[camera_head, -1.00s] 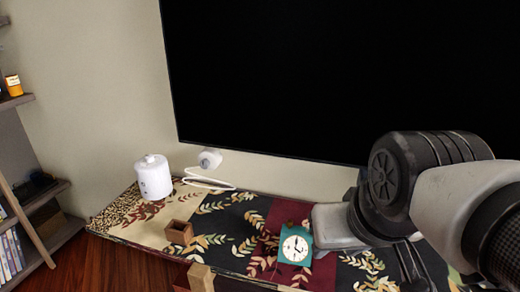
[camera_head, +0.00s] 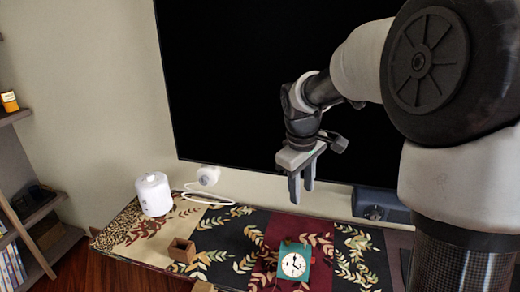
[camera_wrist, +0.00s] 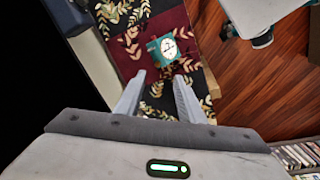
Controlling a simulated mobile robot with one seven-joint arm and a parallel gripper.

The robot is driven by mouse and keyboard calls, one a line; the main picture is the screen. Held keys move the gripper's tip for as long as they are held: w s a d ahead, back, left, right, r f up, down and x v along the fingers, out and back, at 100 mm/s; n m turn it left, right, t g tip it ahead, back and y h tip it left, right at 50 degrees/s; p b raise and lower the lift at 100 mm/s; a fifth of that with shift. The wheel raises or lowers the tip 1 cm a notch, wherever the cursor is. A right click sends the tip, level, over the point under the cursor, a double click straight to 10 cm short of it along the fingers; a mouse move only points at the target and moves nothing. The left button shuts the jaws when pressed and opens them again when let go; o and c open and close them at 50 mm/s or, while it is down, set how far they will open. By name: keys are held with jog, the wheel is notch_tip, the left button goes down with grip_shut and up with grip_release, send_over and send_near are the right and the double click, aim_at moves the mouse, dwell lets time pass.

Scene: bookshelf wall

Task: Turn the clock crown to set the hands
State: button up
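The teal clock (camera_head: 293,262) with a round white dial stands on the patterned runner in the lower part of the head view. It also shows in the wrist view (camera_wrist: 163,50), beyond the fingertips. Its crown is too small to make out clearly. My gripper (camera_head: 301,198) is raised above and behind the clock, fingers pointing down, in front of the black screen. In the wrist view, my gripper (camera_wrist: 158,78) has its two fingers apart with nothing between them. It is not touching the clock.
A small brown open box (camera_head: 182,249) sits nearer. A dark box (camera_head: 378,205) stands back right. The large black screen (camera_head: 240,90) rises behind.

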jog(key=w+f+n+g+p, duration=0.1)
jog(key=w+f+n+p, duration=0.1)
jog(key=w+f, duration=0.35)
jog(key=n+y+p, duration=0.1)
jog(key=n+p, duration=0.1)
send_near(288, 239)
jog(key=shift+g, duration=0.4)
jog(key=f, duration=0.5)
jog(key=f+p, duration=0.1)
jog(key=f, duration=0.2)
jog(key=shift+w+f, duration=0.1)
jog(key=shift+w, duration=0.2)
